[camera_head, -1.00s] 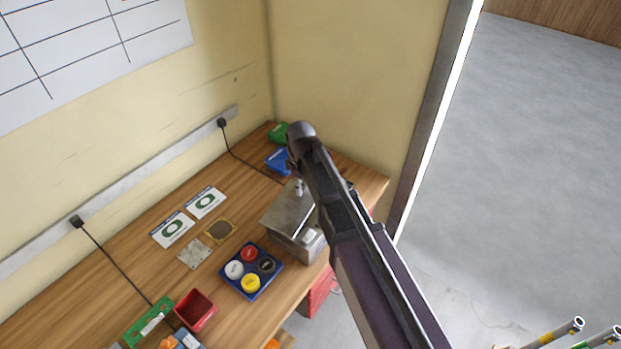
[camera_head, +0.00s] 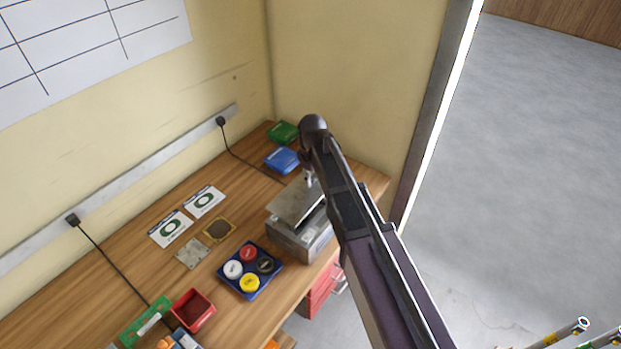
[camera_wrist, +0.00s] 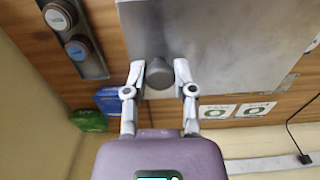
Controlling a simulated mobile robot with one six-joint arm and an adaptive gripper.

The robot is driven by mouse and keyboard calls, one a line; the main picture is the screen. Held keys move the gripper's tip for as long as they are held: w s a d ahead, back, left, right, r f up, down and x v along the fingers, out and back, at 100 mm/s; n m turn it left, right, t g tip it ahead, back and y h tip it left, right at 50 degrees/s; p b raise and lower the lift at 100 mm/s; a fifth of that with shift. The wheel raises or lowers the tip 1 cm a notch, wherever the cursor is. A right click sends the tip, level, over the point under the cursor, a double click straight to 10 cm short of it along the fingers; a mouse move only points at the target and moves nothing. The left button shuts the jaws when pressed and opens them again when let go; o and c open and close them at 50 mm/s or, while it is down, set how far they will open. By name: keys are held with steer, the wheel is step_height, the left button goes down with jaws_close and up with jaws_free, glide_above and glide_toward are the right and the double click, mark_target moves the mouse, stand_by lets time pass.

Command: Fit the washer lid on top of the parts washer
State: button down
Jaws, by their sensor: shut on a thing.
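The washer lid (camera_head: 293,204) is a flat grey metal plate with a dark round knob (camera_wrist: 159,73). My gripper (camera_wrist: 160,78) is shut on this knob, one finger on each side. The plate fills the upper right of the wrist view (camera_wrist: 230,40). In the head view my gripper (camera_head: 309,178) is partly hidden by my arm. The parts washer (camera_head: 290,243), a grey metal box, stands at the bench's right front edge. The lid is over its top and shifted toward the back. I cannot tell whether they touch. My arm hides the washer's right side.
A blue tray (camera_head: 229,283) with several coloured caps stands left of the washer. A blue box (camera_head: 282,159) and a green box (camera_head: 284,132) are behind it by the wall. Cards (camera_head: 171,228) and a red bin (camera_head: 193,310) lie farther left.

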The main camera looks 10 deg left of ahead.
mark_target(312, 188)
steer(key=shift+f+b, duration=1.85)
steer(key=shift+f, duration=0.25)
steer(key=shift+f+g, duration=0.15)
steer(key=shift+g, duration=0.15)
steer(key=shift+f+b, duration=0.6)
steer(key=shift+b, duration=0.15)
steer(key=shift+c, duration=1.8)
jaws_free()
step_height(312, 188, up, 7)
steer(key=p, duration=0.7)
